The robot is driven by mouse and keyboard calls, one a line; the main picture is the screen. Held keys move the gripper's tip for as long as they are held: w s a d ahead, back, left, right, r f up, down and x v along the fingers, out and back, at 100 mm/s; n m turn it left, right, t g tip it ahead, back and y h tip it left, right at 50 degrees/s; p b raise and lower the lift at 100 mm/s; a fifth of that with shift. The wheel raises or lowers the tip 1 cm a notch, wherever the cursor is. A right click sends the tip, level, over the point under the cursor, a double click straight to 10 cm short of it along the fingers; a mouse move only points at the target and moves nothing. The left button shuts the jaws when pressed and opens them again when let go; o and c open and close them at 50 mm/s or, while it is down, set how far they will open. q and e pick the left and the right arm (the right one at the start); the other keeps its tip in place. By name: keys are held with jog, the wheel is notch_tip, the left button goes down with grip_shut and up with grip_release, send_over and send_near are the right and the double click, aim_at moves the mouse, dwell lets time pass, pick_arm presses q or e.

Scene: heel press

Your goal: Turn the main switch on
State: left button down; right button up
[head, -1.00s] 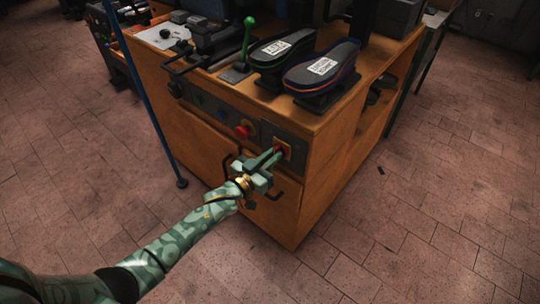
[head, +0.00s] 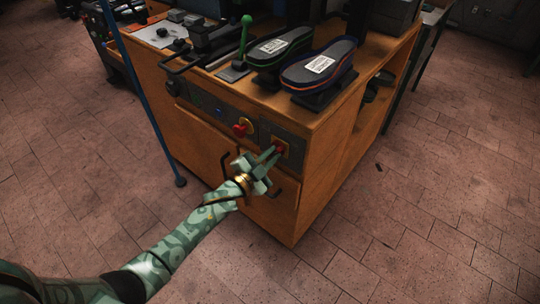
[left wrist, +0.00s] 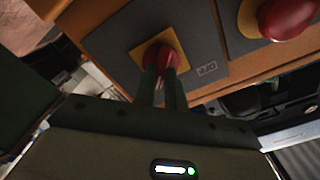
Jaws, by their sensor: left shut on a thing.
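The main switch (head: 281,147) is a red knob on a yellow square plate, set in a grey panel on the front of the wooden bench near its corner. It also shows in the left wrist view (left wrist: 155,55), between the two dark fingers. My left gripper (head: 273,154) is shut on the knob, and its fingers hide part of it. The knob's exact turn position is hard to read. My right gripper is not in view.
A red mushroom button (head: 241,127) on a yellow base sits just left of the switch, and it shows close by in the left wrist view (left wrist: 287,17). Door handles (head: 275,191) are below. Shoe soles (head: 320,66) and a green lever (head: 244,40) are on top.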

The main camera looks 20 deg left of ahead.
pick_arm(q)
jog(key=shift+f+m, duration=0.15)
jog(key=shift+m, duration=0.15)
dwell(0.4)
jog(key=c, duration=1.5)
grip_release()
jog(key=shift+o, duration=0.2)
jog(key=shift+s, duration=0.15)
